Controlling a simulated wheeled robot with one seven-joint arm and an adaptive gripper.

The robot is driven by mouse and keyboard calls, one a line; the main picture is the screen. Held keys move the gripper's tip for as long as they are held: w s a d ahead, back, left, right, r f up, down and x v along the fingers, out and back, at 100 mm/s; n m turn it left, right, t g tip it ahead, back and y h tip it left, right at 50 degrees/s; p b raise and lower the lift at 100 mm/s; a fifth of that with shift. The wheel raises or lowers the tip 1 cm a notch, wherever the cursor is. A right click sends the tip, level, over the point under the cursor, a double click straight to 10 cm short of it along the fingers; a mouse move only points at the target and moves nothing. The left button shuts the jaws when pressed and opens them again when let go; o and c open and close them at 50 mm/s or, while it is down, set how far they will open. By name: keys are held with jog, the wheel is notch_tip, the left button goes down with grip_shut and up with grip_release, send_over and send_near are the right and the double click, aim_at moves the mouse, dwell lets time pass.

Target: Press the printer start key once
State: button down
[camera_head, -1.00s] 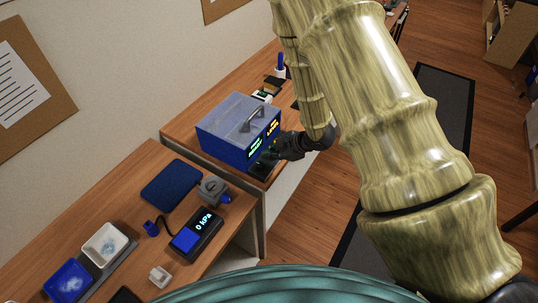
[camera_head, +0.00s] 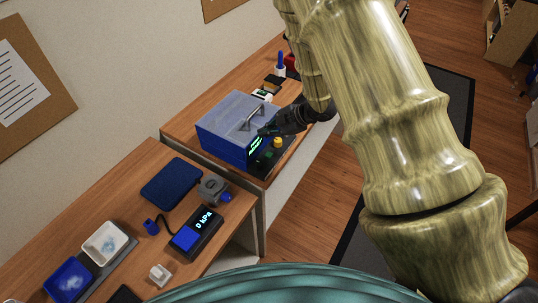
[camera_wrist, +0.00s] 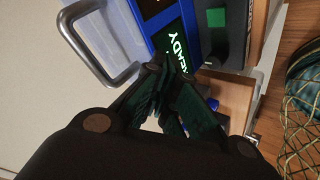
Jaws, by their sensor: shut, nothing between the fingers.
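The blue printer box (camera_head: 222,148) with a clear grey lid and metal handle stands on the wooden counter. Its front display shows READY in green letters in the wrist view (camera_wrist: 178,48). A dark key panel (camera_wrist: 232,48) lies at the box's front, with a green square key (camera_wrist: 217,18) on it. In the head view a yellow knob (camera_head: 277,142) and a small green key (camera_head: 268,154) show on this panel. My gripper (camera_head: 266,131) is shut and empty, above the panel and close to the display front. It partly covers the display. Its fingertips (camera_wrist: 172,78) appear apart from the green key.
A pressure device reading 0 kPa (camera_head: 197,232), a grey round part (camera_head: 213,188), a blue pad (camera_head: 171,185) and white and blue trays (camera_head: 106,243) are on the nearer counter. Small items, including a blue bottle (camera_head: 280,64), stand behind the box. The handle (camera_wrist: 100,50) rises near my gripper.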

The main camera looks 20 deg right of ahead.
jog(key=b, duration=0.5)
send_over(269, 155)
jog(key=f, duration=0.6)
jog(key=shift+s+a+f, duration=0.2)
jog(key=shift+a, duration=0.05)
jog(key=shift+f, duration=1)
jog(key=shift+f, duration=0.15)
jog(key=shift+f+b, duration=0.25)
jog(key=shift+b, duration=0.1)
jog(key=shift+f, duration=0.4)
dwell(0.6)
jog(key=shift+r, duration=0.1)
dwell(0.3)
jog(key=shift+r+p, duration=0.5)
jog(key=shift+r, duration=0.25)
